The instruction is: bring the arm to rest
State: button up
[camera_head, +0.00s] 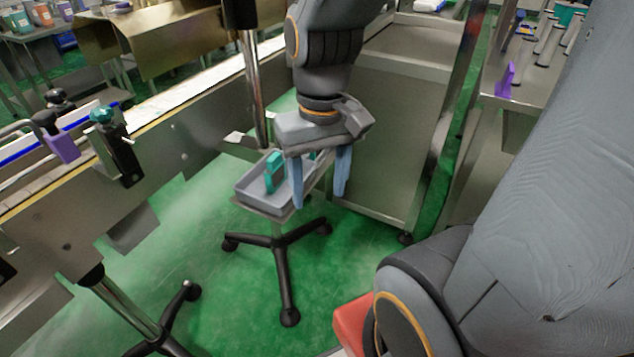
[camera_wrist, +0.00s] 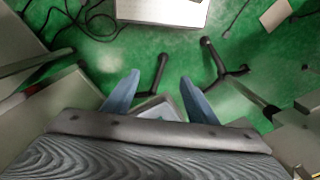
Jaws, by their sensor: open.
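My gripper (camera_head: 320,190) is open, with its two blue fingers apart and pointing down. In the head view it hangs in front of and above the right part of a grey tray (camera_head: 247,199) on a stand. Nothing shows between the fingers. A teal item (camera_head: 274,172) stands upright in the tray, left of the fingers. A smaller teal bit shows behind the gripper, mostly hidden. In the wrist view the fingers (camera_wrist: 160,95) spread over the green floor, and part of the tray (camera_wrist: 157,104) shows between them.
A conveyor (camera_head: 150,125) with a steel side runs along the left. A steel cabinet (camera_head: 385,140) stands close behind and right of my gripper. The stand's black wheeled base (camera_head: 283,262) is on the green floor. A worktable with a purple item (camera_head: 505,80) is at the upper right.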

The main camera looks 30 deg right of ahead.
jog(key=shift+n, duration=0.3)
jog(key=r+p, duration=0.1)
jog(key=p, duration=0.2)
jog(key=r+p, duration=0.2)
jog(key=p, duration=0.1)
jog(key=s+r+p, duration=0.1)
jog(key=r+p, duration=0.1)
jog(key=p, duration=0.2)
jog(key=shift+a+r, duration=0.25)
jog(key=shift+a, duration=0.15)
dwell(0.3)
